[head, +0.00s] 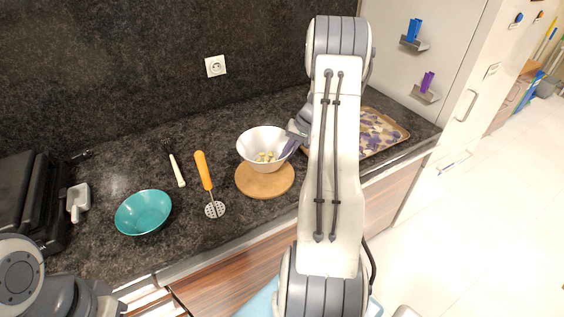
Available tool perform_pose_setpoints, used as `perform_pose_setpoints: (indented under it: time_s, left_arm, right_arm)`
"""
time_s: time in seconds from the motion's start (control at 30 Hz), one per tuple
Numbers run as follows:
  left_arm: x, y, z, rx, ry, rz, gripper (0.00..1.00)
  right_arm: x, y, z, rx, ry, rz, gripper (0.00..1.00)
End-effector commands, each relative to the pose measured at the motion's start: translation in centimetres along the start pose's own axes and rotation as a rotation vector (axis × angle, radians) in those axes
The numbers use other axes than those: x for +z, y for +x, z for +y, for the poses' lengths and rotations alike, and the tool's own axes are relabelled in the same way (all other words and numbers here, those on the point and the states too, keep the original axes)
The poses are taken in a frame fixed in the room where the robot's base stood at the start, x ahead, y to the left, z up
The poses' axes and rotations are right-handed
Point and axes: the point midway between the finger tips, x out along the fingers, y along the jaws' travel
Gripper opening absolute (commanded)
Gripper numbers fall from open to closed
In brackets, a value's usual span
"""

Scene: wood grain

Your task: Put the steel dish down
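The steel dish (250,151) is a pale, shiny, wide-rimmed bowl with small yellowish-green pieces inside. It is upright over a round wooden board (256,190) in the middle of the counter. I cannot tell whether its base touches the board or hangs just above it. My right gripper (291,143) is at the dish's right rim and looks shut on it, with a finger reaching inside. My large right arm hides part of that gripper's wrist. My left arm shows at the lower left corner, away from the dish; its fingertips are not in view.
A teal bowl (144,212), an orange-handled masher (204,172) and a white-handled utensil (177,171) lie left of the board. A white scoop-like item (78,201) is at far left. A patterned tray (384,134) is right of my arm.

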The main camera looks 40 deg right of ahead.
Motion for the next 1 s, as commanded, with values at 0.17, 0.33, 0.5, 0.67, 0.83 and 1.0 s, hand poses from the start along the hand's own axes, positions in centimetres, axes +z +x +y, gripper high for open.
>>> perform_pose_setpoints:
  time_s: [0.17, 0.33, 0.5, 0.67, 0.83, 1.0]
  left_arm:
    - [0.0, -0.6, 0.1, 0.000, 0.000, 0.000, 0.50]
    - [-0.1, -1.6, 0.1, 0.000, -0.001, 0.000, 0.50]
    - [-0.1, -1.7, 0.1, 0.000, -0.001, 0.000, 0.50]
    - [-0.1, -1.6, 0.1, 0.000, -0.001, 0.000, 0.50]
    - [-0.1, -1.3, 0.1, 0.000, -0.001, 0.000, 0.50]
    - [-0.1, -1.4, 0.1, 0.000, -0.001, 0.000, 0.50]
  right_arm:
    - [0.0, 1.3, -0.4, -0.001, 0.001, -0.003, 0.00]
    - [0.1, 3.5, 0.6, 0.000, 0.000, -0.004, 0.00]
    - [0.0, 4.5, 1.0, 0.000, -0.002, -0.001, 0.00]
    - [0.0, 4.5, 1.0, 0.000, -0.003, 0.000, 0.00]
    - [0.0, 4.8, 1.1, 0.000, -0.003, -0.001, 0.11]
    - [0.0, 4.7, 1.1, 0.001, -0.003, -0.001, 0.33]
